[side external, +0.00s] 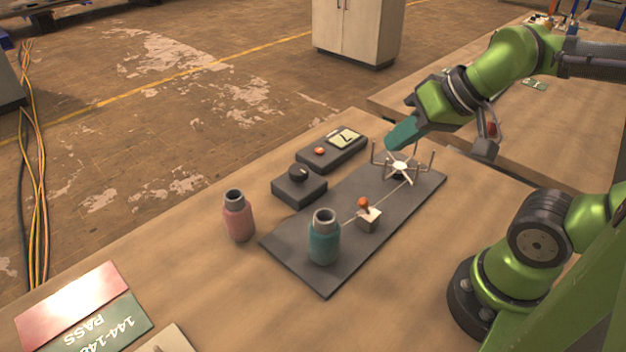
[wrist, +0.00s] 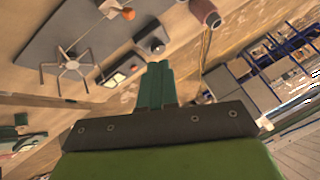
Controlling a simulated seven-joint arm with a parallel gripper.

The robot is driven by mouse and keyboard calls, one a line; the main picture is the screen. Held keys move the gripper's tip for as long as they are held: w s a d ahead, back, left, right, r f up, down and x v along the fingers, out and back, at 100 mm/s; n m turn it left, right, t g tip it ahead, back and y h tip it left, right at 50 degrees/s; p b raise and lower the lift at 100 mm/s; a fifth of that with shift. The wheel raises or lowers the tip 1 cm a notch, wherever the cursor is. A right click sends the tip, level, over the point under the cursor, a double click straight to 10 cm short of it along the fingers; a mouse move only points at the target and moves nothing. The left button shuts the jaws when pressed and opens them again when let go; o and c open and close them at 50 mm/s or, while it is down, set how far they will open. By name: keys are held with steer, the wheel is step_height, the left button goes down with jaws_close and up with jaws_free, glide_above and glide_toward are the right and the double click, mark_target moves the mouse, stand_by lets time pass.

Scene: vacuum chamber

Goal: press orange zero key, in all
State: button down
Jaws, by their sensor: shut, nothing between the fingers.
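The orange key (side external: 319,151) is a small round button on the top of a dark box (side external: 335,160) with a lit display (side external: 345,138). The display shows a dark mark like a 7. The box also shows in the wrist view (wrist: 120,72), left of my fingers, where the key is too small to make out surely. My gripper (side external: 391,145) has teal fingers, shut and empty. It is in the air to the right of the box in the side view, apart from the key. The fingertips also show in the wrist view (wrist: 158,66).
A dark knob box (side external: 299,187) stands beside the display box. A dark plate (side external: 290,255) bears a several-armed metal stand (side external: 400,166), an orange-topped valve (side external: 368,216) and a teal bottle (side external: 323,240). A pink bottle (side external: 238,217) stands left. Cards lie at front left.

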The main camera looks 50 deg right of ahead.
steer(key=shift+f, duration=0.1)
steer(key=m+t, duration=0.2)
steer(key=m, duration=1.9)
glide_above(322, 151)
step_height(322, 151, down, 10)
steer(key=shift+f, duration=4.4)
steer(key=shift+f, duration=0.15)
